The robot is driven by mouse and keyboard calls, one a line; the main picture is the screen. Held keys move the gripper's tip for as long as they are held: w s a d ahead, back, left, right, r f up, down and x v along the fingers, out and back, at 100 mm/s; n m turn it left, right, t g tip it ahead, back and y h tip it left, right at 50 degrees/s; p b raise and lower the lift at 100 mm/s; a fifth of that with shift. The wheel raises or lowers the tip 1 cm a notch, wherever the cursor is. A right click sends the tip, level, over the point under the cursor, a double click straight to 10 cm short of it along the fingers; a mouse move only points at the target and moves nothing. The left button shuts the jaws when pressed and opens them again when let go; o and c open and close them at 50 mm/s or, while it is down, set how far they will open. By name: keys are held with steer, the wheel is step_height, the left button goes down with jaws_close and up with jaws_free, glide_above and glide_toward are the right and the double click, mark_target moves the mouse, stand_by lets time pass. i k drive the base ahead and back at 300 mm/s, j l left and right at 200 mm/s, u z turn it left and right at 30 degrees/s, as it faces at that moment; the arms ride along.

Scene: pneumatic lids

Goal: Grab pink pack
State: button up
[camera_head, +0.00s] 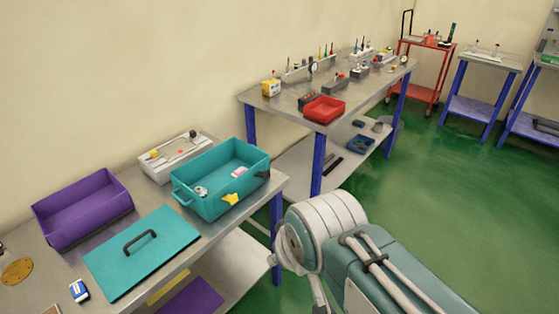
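A small pink and white pack (239,172) lies inside an open teal box (215,208) on the near metal workbench, toward the right part of the box. A small round white and dark item (201,192) lies at the box's left end. A flat teal lid (140,254) with a black handle lies on the bench in front of the box, apart from it. My arm's grey-white and teal links fill the lower right, to the right of the bench. My gripper is out of the frame, so its fingers are hidden.
A purple bin (82,212) stands left of the box, and a white panel device (175,157) behind it. A blue and white item (79,291) lies near the bench's front edge. A red tray (324,110) sits on the farther bench. Green floor (440,200) is clear at right.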

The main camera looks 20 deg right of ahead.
mark_target(239, 172)
steer(key=i+l+z, duration=0.15)
steer(key=i+l+u, duration=0.9)
steer(key=l, duration=0.2)
steer(key=l+u, duration=0.25)
steer(key=i+l+u, duration=0.2)
steer(key=l, duration=0.3)
steer(key=l+u, duration=0.25)
steer(key=l, duration=0.15)
